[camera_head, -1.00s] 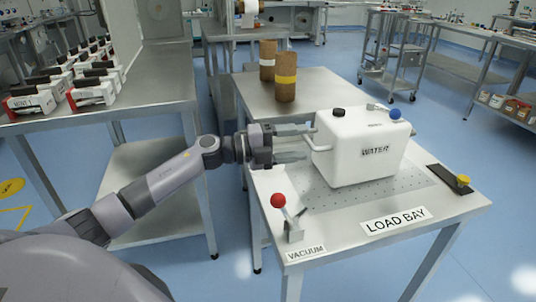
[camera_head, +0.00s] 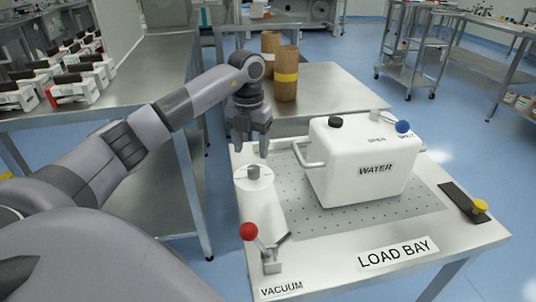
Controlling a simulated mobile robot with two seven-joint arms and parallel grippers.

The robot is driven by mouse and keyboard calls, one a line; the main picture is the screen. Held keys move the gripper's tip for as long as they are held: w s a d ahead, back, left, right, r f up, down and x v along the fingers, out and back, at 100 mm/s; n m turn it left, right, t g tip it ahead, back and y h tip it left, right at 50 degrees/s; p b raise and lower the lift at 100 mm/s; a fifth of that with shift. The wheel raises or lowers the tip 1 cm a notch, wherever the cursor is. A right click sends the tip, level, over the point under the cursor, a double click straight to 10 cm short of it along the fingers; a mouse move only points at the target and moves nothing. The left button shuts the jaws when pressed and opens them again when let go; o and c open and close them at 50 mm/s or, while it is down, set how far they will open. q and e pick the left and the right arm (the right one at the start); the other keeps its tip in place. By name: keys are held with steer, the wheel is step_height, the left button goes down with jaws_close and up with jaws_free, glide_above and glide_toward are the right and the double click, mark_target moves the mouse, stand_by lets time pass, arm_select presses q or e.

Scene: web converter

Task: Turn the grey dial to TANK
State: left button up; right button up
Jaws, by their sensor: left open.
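The grey dial (camera_head: 254,171) is a small knob on a round white plate (camera_head: 262,183) at the left side of the metal table. The lettering on the plate is too small to read, so I cannot tell which mark the dial points at. My left gripper (camera_head: 250,153) points down just above the dial, with its fingers apart and nothing between them. It appears clear of the knob. My right gripper is not in view.
A white tank labelled WATER (camera_head: 362,165) stands right of the dial, its side handle (camera_head: 306,160) reaching towards my gripper. A red-knobbed VACUUM lever (camera_head: 249,232) is in front. Brown rolls (camera_head: 286,75) stand behind. The front right tabletop (camera_head: 440,225) is mostly free.

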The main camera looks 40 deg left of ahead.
mark_target(253, 168)
arm_select(q)
steer(key=shift+w, duration=0.4)
steer(key=shift+f, duration=0.25)
steer(key=shift+s+f, duration=0.1)
steer(key=shift+f, duration=3.1)
steer(key=c, duration=1)
